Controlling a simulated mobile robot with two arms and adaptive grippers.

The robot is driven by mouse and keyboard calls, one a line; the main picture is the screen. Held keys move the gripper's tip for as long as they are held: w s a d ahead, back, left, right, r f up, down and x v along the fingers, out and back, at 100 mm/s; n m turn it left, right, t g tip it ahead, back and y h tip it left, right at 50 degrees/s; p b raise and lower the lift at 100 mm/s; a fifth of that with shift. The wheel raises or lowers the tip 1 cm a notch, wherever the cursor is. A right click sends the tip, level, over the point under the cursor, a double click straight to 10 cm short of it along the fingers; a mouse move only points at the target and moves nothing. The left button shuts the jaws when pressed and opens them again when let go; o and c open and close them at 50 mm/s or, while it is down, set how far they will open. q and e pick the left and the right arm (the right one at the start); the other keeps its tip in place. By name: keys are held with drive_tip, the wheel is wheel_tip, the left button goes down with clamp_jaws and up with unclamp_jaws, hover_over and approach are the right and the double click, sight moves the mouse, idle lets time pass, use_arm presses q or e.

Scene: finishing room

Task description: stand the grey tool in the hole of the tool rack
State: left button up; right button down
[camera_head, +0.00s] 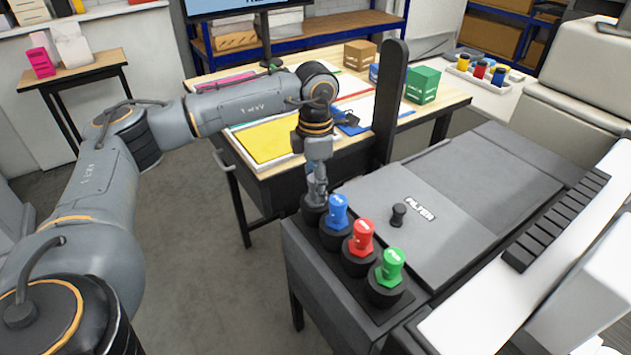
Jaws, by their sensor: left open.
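The tool rack (345,278) is a black strip along the left edge of the grey machine, with a row of round black holders. A blue tool (337,211), a red tool (361,237) and a green tool (391,266) stand upright in three of them. My left gripper (317,190) is open and points down just above the far-end holder (314,208), behind the blue tool. Something grey shows between its fingers at the holder; it may be the grey tool, but it blends with the fingers and I cannot tell how it sits. My right gripper is out of view.
A small black knob (398,214) stands on the machine's flat grey lid (450,215). A tall black post (391,105) rises behind the rack. The wooden table (285,165) beyond holds a yellow sheet (268,140) and a green box (423,84).

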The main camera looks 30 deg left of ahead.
use_arm(q)
wheel_tip(320, 180, up, 12)
idle(0.4)
drive_tip(key=shift+f, duration=0.1)
idle(0.5)
